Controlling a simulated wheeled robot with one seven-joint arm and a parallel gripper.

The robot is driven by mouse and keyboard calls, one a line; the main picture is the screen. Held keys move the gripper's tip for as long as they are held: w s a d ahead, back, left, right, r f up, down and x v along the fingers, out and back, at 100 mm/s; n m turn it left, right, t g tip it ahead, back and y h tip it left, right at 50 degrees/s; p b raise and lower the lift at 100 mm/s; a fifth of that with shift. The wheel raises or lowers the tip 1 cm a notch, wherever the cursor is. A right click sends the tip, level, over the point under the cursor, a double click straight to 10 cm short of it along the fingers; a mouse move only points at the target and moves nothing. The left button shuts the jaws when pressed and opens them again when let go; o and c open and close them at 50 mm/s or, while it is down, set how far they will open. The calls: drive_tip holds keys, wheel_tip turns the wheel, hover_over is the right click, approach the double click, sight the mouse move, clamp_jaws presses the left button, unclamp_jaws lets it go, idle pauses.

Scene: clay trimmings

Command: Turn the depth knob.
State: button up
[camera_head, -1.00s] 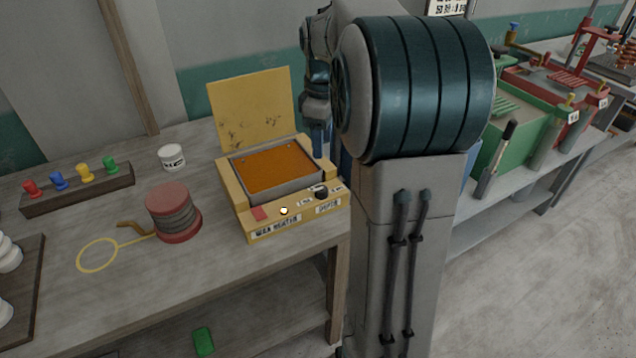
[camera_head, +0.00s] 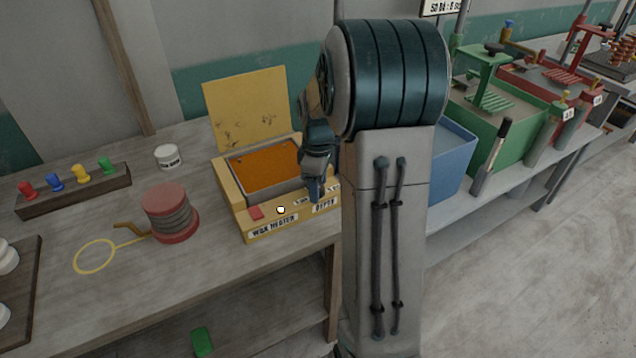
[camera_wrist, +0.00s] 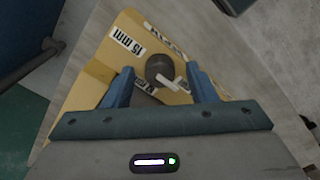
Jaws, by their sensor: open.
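The yellow wax heater (camera_head: 236,205) stands on the bench with its lid up and an orange surface inside. Its front carries a red switch (camera_head: 255,212), a white round spot and a label reading DEPTH. The dark depth knob (camera_wrist: 159,68), with a white pointer, shows in the wrist view beside a "15 mm" label; in the head view my gripper hides it. My gripper (camera_wrist: 160,80) is open, its two blue fingers on either side of the knob in the picture. I cannot tell whether they touch it. In the head view my gripper (camera_head: 316,190) is over the heater's front right.
A red spool (camera_head: 168,210) with a yellow wire loop lies left of the heater. A white tub (camera_head: 168,157) and a rack of coloured pegs (camera_head: 75,190) are behind it. Blue (camera_head: 452,160) and green (camera_head: 520,130) boxes stand right of my arm.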

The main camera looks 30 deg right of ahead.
drive_tip(key=shift+c, duration=0.3)
drive_tip(key=c, duration=0.9)
drive_tip(key=shift+m, duration=0.4)
drive_tip(key=m, duration=0.3)
drive_tip(key=shift+m+b, duration=0.3)
drive_tip(key=shift+m, duration=0.1)
drive_tip(key=m, duration=0.9)
drive_tip(key=shift+m, duration=2.1)
